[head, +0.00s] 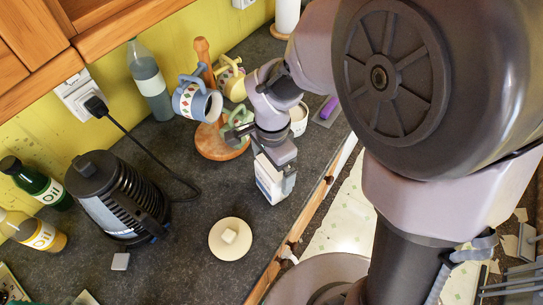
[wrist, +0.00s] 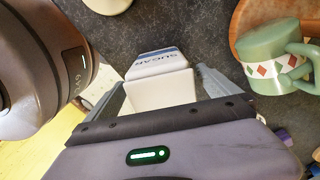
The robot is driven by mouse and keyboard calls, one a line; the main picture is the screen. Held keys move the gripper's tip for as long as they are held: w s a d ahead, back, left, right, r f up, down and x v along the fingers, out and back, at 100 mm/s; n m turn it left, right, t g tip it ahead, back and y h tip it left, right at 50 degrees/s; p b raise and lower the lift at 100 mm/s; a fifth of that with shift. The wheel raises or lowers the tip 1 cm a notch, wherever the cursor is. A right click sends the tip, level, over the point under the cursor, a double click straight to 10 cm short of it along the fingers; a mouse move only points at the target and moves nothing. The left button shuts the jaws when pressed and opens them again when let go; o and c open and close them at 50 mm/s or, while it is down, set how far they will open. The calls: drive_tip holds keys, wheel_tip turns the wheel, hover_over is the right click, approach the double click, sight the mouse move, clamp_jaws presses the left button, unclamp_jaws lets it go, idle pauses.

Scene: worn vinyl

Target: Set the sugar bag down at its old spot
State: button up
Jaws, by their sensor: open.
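The sugar bag (head: 271,181) is a white and blue box-like bag standing upright on the dark counter near its front edge. In the wrist view the sugar bag (wrist: 162,82) shows its white top and the word SUGAR. My gripper (head: 277,165) is above and around the top of the bag. In the wrist view my gripper (wrist: 165,92) has its fingers spread on both sides of the bag, with a visible gap at the right finger. The bag's lower part is partly hidden in the wrist view.
A mug tree (head: 221,146) with several mugs stands behind the bag; a green mug (wrist: 272,62) is close on the right in the wrist view. A round cream plate (head: 230,240) lies left of the bag. A black appliance (head: 118,197) and its cord are farther left.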

drive_tip(key=shift+r+p, duration=1.2)
drive_tip(key=shift+r, duration=0.45)
wheel_tip(320, 180, up, 17)
drive_tip(key=p, duration=0.5)
drive_tip(key=shift+r+p, duration=0.2)
drive_tip(key=shift+p, duration=0.1)
